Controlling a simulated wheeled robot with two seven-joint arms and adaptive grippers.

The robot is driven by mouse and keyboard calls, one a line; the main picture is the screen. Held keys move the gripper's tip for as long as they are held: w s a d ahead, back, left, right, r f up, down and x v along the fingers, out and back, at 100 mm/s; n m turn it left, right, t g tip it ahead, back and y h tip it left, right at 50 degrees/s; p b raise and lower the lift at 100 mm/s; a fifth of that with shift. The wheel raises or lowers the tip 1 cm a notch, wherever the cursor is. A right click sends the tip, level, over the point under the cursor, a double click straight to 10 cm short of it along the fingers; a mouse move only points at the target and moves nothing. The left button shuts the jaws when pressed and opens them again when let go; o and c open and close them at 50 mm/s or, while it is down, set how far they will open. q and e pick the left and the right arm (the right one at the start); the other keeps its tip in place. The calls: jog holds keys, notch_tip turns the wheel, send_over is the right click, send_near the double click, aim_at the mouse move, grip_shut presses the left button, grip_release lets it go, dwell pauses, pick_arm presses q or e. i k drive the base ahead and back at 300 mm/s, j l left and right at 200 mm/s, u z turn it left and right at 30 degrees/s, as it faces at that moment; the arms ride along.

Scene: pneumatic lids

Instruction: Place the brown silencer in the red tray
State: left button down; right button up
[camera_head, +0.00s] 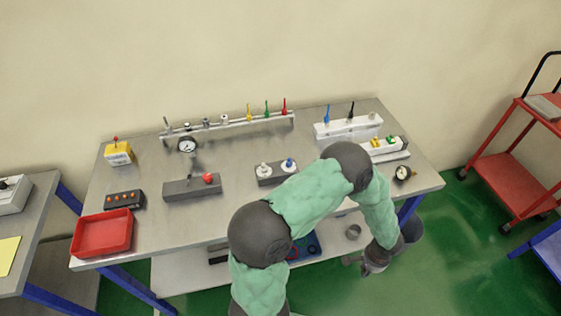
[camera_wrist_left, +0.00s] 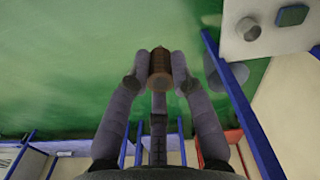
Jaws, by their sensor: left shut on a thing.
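The brown silencer (camera_wrist_left: 160,62) is upright in the left wrist view, between the fingertips of my left gripper (camera_wrist_left: 160,76). The gripper is shut on it. In the head view my left gripper (camera_head: 362,263) hangs past the table's front edge, right of the middle, above the green floor; the silencer cannot be made out there. The red tray (camera_head: 102,233) lies empty at the table's front left corner, far to the left of the gripper. My right gripper is not in view.
The metal table (camera_head: 230,223) carries a black button box (camera_head: 124,200), a grey block with a red knob (camera_head: 193,187), a block with two white fittings (camera_head: 276,171) and a rail of coloured fittings (camera_head: 230,124). A lower shelf (camera_head: 180,272) shows beneath. A red cart (camera_head: 510,180) stands right.

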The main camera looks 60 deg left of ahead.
aim_at(106, 236)
jog(key=k+j, duration=0.4)
jog(key=k, duration=0.25)
jog(key=k+j+u, duration=0.1)
jog(key=k+j, duration=0.3)
jog(key=k, duration=0.25)
jog(key=k+j, duration=0.45)
jog(key=k, duration=0.2)
jog(key=k+j+u, duration=0.1)
jog(key=k+j, duration=0.3)
jog(key=k, duration=0.25)
